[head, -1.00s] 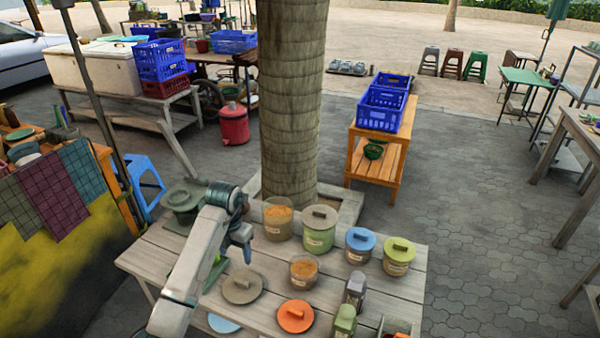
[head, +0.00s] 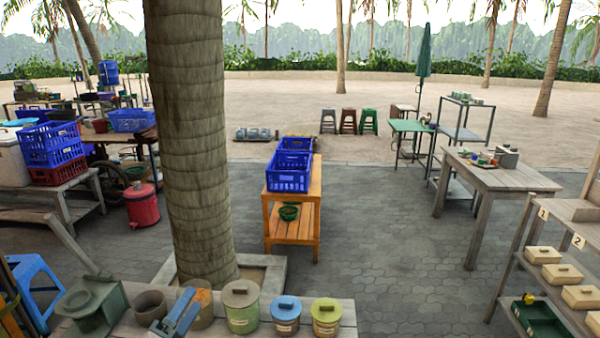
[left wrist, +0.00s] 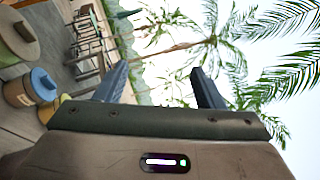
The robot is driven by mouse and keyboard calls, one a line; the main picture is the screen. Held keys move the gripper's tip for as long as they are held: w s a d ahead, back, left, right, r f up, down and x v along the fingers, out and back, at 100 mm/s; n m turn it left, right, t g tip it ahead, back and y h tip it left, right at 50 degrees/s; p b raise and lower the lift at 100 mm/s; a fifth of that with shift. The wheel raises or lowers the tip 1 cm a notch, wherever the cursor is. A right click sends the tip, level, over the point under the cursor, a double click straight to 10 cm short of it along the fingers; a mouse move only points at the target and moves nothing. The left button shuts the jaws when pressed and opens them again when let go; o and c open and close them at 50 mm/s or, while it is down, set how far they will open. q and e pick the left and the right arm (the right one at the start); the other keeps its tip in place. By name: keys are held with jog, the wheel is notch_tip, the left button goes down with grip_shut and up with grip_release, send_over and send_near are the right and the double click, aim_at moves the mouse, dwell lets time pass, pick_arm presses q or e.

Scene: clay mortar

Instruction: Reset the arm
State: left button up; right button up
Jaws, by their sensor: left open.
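My left gripper (head: 189,304) is low in the head view, in front of the jars at the table's far edge. Its two blue-grey fingers point up and stand apart, with nothing between them. In the left wrist view my left gripper (left wrist: 158,72) also has both fingers spread and empty against sky and palms. A brown round open vessel (head: 150,303) stands just left of it on the table. My right gripper is not in view.
Lidded jars, green (head: 241,308), blue-lidded (head: 286,314) and yellow-lidded (head: 326,315), stand along the wooden table (head: 345,320). A palm trunk (head: 190,150) rises behind. Paving (head: 390,240) is open at right.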

pick_arm(q)
jog(key=s+a+f+n+g+y, duration=0.2)
jog(key=s+a+f+n+y, duration=0.35)
jog(key=n, duration=0.45)
jog(key=s+a+f+n+g+y, duration=0.2)
jog(key=s+a+n+y, duration=0.3)
jog(key=n+y, duration=0.45)
jog(key=s+d+f+n+g+h, duration=0.25)
jog(key=s+f+g, duration=0.4)
jog(key=s, duration=0.35)
jog(key=s+d+f+n+g+h, duration=0.2)
jog(key=s+d+f+g+h, duration=0.15)
jog(key=s+f+g, duration=0.5)
notch_tip(320, 180, down, 31)
jog(key=s+a+t+b, duration=0.1)
jog(key=s+a+b, duration=0.1)
jog(key=a, duration=0.1)
jog(key=s+f+n+g+b, duration=0.1)
jog(key=s+f, duration=1.7)
jog(key=f, duration=0.2)
jog(key=shift+s+a+f+b, duration=0.2)
jog(key=shift+a+f+b, duration=0.15)
jog(key=shift+f+b, duration=0.05)
